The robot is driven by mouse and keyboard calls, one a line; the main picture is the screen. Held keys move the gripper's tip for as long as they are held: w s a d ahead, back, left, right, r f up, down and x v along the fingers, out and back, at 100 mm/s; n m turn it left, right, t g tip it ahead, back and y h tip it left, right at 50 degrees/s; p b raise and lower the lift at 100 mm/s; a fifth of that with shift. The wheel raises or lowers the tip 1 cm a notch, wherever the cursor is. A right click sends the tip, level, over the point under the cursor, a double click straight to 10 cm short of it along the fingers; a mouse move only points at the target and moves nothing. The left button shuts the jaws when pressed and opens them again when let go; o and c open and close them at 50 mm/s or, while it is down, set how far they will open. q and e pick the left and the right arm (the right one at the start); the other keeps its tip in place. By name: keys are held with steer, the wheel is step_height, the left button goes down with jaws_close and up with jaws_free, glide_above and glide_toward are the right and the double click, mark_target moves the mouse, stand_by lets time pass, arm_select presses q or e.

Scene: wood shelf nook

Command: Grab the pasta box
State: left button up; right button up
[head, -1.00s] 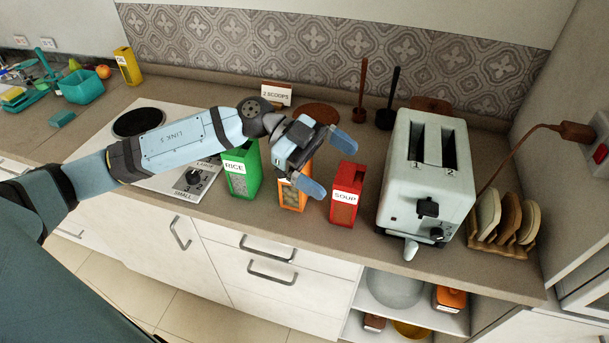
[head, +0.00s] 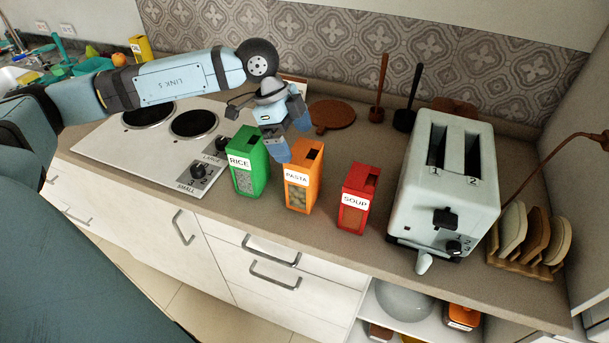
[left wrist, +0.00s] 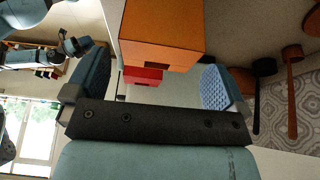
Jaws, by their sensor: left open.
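The orange pasta box (head: 298,180) stands upright on the counter, between the green rice box (head: 247,163) and the red soup box (head: 354,200). My left gripper (head: 290,133) is open and empty, above and behind the pasta box, with one finger close to its top left edge. I cannot tell whether they touch. In the left wrist view the pasta box (left wrist: 165,32) lies ahead of the spread fingers (left wrist: 150,85), and the soup box (left wrist: 141,75) shows beyond it. A dark and teal part at the left there looks like my right arm; its jaws are unclear.
A white toaster (head: 443,190) stands right of the soup box, with a rack (head: 528,240) beyond it. The cooktop (head: 140,150) is at the left. A round brown board (head: 332,113) and two upright utensils are at the back. Bare counter lies behind the soup box.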

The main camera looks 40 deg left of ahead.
mark_target(301, 151)
arm_select(q)
steer(key=shift+p+x, duration=0.3)
steer(key=shift+x, duration=2.6)
steer(key=shift+w+d+r, duration=0.1)
steer(key=shift+d, duration=0.05)
steer(key=c, duration=1.1)
steer(key=shift+o, duration=0.2)
steer(key=shift+r, duration=0.15)
